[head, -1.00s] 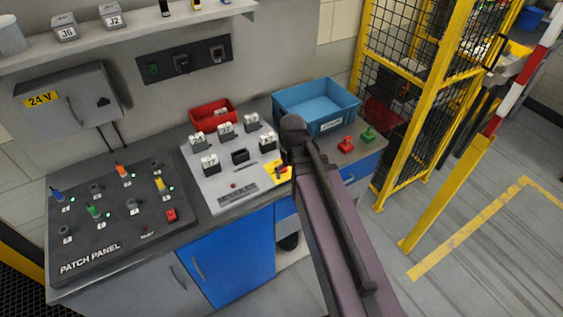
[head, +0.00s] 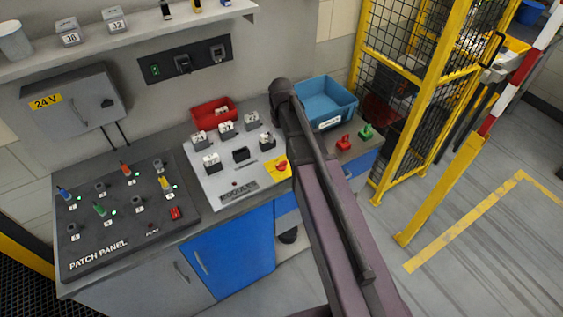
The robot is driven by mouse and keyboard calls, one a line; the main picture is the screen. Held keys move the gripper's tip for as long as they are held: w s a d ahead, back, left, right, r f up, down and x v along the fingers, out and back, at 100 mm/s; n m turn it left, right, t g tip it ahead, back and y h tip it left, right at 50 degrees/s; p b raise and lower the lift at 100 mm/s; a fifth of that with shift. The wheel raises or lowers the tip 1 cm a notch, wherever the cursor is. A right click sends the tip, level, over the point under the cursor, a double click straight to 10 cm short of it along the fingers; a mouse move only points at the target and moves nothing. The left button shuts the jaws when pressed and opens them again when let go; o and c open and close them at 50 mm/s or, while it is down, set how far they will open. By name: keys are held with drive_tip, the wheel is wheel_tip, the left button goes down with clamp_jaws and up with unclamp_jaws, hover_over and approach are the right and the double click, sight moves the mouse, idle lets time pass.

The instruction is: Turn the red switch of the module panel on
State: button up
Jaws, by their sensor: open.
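The module panel (head: 217,180) is a light grey board on the bench, carrying several white-topped modules, one dark empty-looking socket (head: 241,154) and a label strip. Its red switch (head: 281,166) sits on a yellow plate (head: 272,174) at the panel's right front corner. The switch is small here, and I cannot tell its position for sure. My arm rises from the bottom right, with its dark joint above and just right of the switch. My gripper is not visible, so its place relative to the switch does not show.
A patch panel (head: 100,252) with coloured plugs lies at left. Red (head: 344,142) and green (head: 366,131) parts lie at right. A yellow mesh fence (head: 400,70) stands beyond the bench end.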

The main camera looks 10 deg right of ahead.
sight(281, 165)
drive_tip(key=shift+f, duration=0.15)
wheel_tip(281, 165, down, 13)
drive_tip(key=b, duration=1.3)
drive_tip(key=shift+f+b, duration=0.2)
drive_tip(key=shift+b, duration=0.1)
